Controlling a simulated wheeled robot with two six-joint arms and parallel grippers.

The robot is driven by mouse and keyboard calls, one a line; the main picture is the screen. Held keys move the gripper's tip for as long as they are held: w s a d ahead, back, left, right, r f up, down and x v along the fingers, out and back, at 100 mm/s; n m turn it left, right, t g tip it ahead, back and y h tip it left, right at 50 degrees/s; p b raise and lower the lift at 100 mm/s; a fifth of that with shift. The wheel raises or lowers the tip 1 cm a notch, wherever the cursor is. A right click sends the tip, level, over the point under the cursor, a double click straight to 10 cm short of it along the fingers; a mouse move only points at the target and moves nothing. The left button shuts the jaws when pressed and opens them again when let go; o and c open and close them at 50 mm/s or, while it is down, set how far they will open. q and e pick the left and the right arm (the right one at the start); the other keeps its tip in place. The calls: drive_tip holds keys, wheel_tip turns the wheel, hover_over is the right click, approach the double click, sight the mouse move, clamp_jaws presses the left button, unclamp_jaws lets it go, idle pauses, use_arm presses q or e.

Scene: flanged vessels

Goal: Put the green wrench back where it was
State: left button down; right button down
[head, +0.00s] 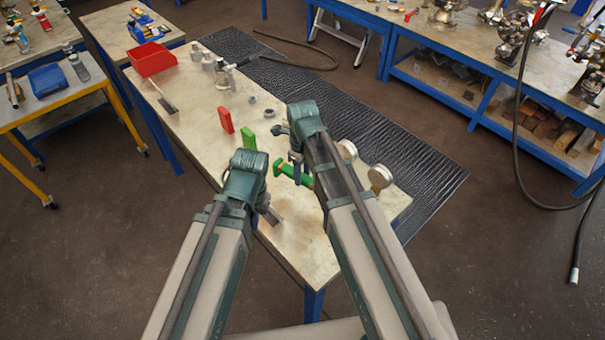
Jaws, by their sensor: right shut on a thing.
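The green wrench (283,169) shows partly at the middle of the pale workbench (203,140); a small orange-red patch shows on its right part. My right gripper (297,174) is shut on it, and the arm hides part of the wrench. My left gripper (267,205) points down over the near part of the bench, left of and nearer than the wrench. Its fingers are mostly hidden by its own wrist, so its opening cannot be told.
A red bin (152,60) stands at the bench's far left end, with a dark flat tool nearby. Grey metal fittings (222,75) and small rings (269,113) lie farther back. Round metal parts (380,178) stand right of my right arm. Bare bench lies left of the blocks.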

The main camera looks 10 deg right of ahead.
drive_tip(key=shift+r, duration=0.3)
wheel_tip(320, 180, down, 7)
drive_tip(key=b, duration=0.6)
drive_tip(key=shift+f+b, duration=0.1)
drive_tip(key=shift+b, duration=0.3)
drive_tip(key=shift+f+b, duration=0.45)
drive_tip(key=shift+b, duration=0.05)
drive_tip(key=shift+c, duration=2)
unclamp_jaws()
drive_tip(key=shift+r, duration=0.1)
wheel_tip(320, 180, up, 14)
drive_tip(key=p, duration=1.4)
drive_tip(key=shift+f, duration=0.2)
